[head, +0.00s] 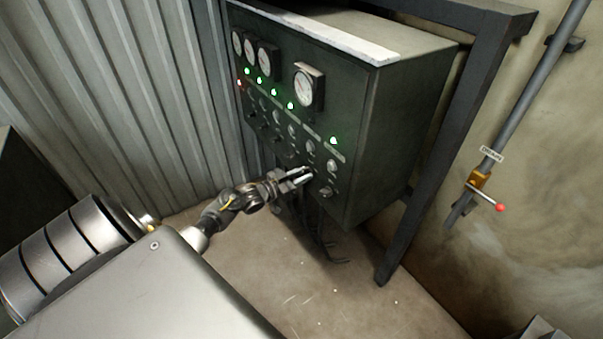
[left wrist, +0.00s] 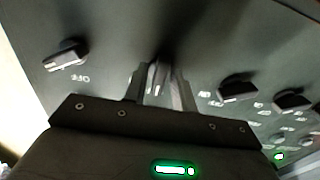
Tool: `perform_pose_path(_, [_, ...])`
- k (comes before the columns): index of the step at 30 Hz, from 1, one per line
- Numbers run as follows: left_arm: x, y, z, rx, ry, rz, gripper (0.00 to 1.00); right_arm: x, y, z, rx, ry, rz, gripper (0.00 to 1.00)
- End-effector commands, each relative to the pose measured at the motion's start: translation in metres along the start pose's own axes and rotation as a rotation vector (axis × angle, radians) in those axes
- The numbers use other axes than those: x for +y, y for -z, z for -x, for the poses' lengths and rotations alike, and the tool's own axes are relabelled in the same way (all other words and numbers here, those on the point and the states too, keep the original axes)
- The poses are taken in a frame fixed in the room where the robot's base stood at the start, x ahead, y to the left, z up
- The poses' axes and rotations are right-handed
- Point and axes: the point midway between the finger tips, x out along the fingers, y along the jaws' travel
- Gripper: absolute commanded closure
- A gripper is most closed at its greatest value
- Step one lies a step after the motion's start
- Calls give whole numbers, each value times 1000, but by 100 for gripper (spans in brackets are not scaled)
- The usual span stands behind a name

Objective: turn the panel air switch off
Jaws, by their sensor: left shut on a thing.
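The dark green control panel (head: 344,112) stands in the middle of the head view, with rows of knobs on its front. My left gripper (head: 310,173) reaches its lower front right part. In the left wrist view the gripper's fingers (left wrist: 158,84) are close together against the panel face, shut on a switch knob that is mostly hidden between them. Other knobs show beside them: one at the left (left wrist: 66,56) near an upside-down OFF label, and one at the right (left wrist: 238,88). I cannot read which knob is labelled air. My right gripper is not in view.
Gauges (head: 306,88) and green lamps (head: 333,140) are on the panel's upper front. A dark metal frame (head: 440,150) stands to its right. A wall pipe carries a valve with a red-tipped lever (head: 499,207). Cables hang below the panel over open floor (head: 300,290).

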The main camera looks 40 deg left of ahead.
Motion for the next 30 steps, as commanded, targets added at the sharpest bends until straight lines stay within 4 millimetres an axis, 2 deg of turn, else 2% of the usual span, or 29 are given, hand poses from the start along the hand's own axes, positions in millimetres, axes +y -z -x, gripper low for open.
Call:
perform_pose_path(11, [0, 0, 0, -1, -1, 7, 96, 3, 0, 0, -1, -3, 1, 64])
perform_pose_path(12, [0, 0, 0, -1, -1, 7, 72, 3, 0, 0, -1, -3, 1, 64])
perform_pose_path(14, [0, 0, 0, -1, -1, 7, 65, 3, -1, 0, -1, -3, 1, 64])
perform_pose_path(23, [0, -1, 2, -1, 0, 5, 65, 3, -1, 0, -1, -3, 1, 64])
perform_pose_path(26, [0, -2, 12, -2, 0, 5, 65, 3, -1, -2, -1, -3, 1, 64])
perform_pose_path(30, [0, -3, 37, -3, 0, 4, 65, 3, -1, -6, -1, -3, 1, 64])
